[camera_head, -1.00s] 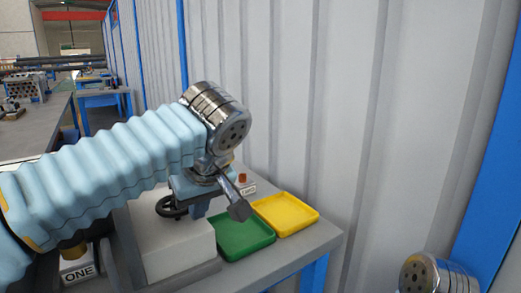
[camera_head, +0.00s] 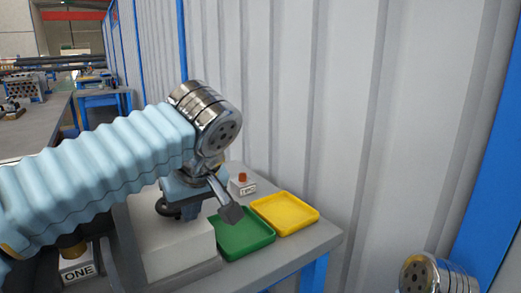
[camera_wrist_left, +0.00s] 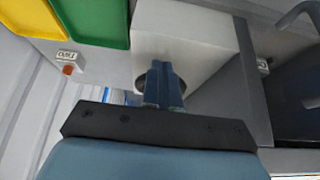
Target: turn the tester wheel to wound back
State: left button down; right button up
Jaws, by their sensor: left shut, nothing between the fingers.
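The tester is a pale box (camera_head: 178,245) on the bench, with a dark wheel (camera_head: 162,207) on top. My left gripper (camera_head: 190,212) is shut and empty, fingers pointing down at the wheel and hiding much of it. In the left wrist view the shut blue fingers (camera_wrist_left: 163,88) overlap the wheel, whose dark rim (camera_wrist_left: 141,82) shows at their left, against the pale box (camera_wrist_left: 185,35). I cannot tell whether the fingers touch the wheel. The wheel's turn position cannot be read. My right gripper is out of view.
A green tray (camera_head: 245,236) and a yellow tray (camera_head: 285,213) lie right of the tester. A small labelled box with a red button (camera_head: 242,184) stands behind them. A block marked ONE (camera_head: 78,270) is at the left. A corrugated wall (camera_head: 350,120) closes off the back.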

pick_arm(q)
jog(key=shift+s+a, duration=0.45)
jog(key=shift+a, duration=0.2)
jog(key=shift+s+a, duration=0.25)
jog(key=shift+a, duration=0.55)
jog(key=shift+s, duration=0.15)
jog(key=shift+s+d, duration=0.1)
jog(key=shift+s, duration=0.15)
jog(key=shift+r+p, duration=1.5)
jog(key=shift+r, duration=1.5)
